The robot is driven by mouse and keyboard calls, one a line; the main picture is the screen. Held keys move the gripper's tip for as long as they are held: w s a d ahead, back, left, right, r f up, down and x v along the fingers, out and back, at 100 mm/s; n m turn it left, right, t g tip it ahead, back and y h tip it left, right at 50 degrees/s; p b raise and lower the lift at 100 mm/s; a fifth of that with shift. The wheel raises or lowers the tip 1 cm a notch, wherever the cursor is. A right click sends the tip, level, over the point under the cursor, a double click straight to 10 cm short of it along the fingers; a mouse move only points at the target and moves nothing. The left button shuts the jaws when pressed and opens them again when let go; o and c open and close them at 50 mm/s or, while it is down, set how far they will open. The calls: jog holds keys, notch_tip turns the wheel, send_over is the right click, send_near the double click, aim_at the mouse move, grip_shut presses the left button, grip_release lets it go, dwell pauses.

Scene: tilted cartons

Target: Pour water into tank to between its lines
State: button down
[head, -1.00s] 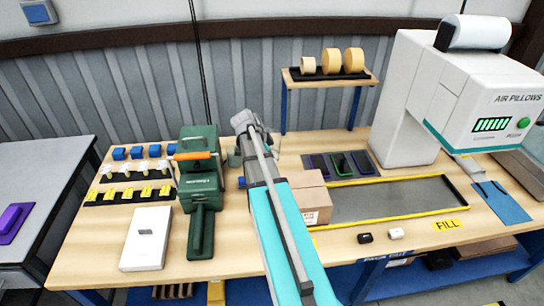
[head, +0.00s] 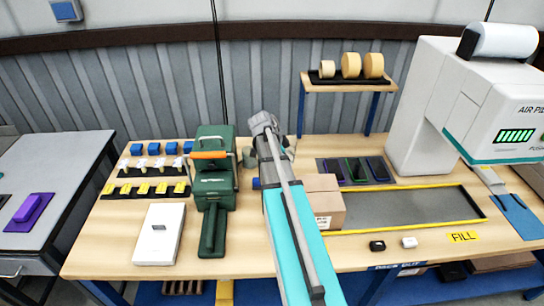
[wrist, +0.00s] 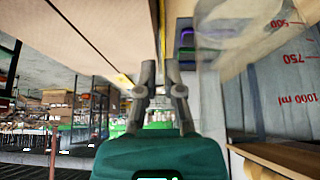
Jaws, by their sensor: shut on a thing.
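A clear jug (wrist: 280,85) with red marks (500, 750, 1000 ml) fills the right of the wrist view. My gripper (wrist: 161,75) is shut on it; the exact grip point is hard to see. In the head view my arm hides most of the jug, and only a greyish edge (head: 249,158) shows beside the arm. The green machine (head: 213,170) with an orange handle stands just left of it. I cannot make out a tank with lines or any water level; that part may be hidden behind my arm.
A cardboard box (head: 324,203) stands right of my arm, near a yellow-edged tray (head: 478,203). A white box (head: 158,235) lies at the front left. Small blue, white and yellow parts stand behind it. A white air-pillow machine (head: 430,105) stands at the right.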

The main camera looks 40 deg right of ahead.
jog(key=shift+r+p, duration=5.3)
jog(key=shift+r, duration=0.15)
jog(key=shift+w+a, duration=0.1)
jog(key=shift+a, duration=0.05)
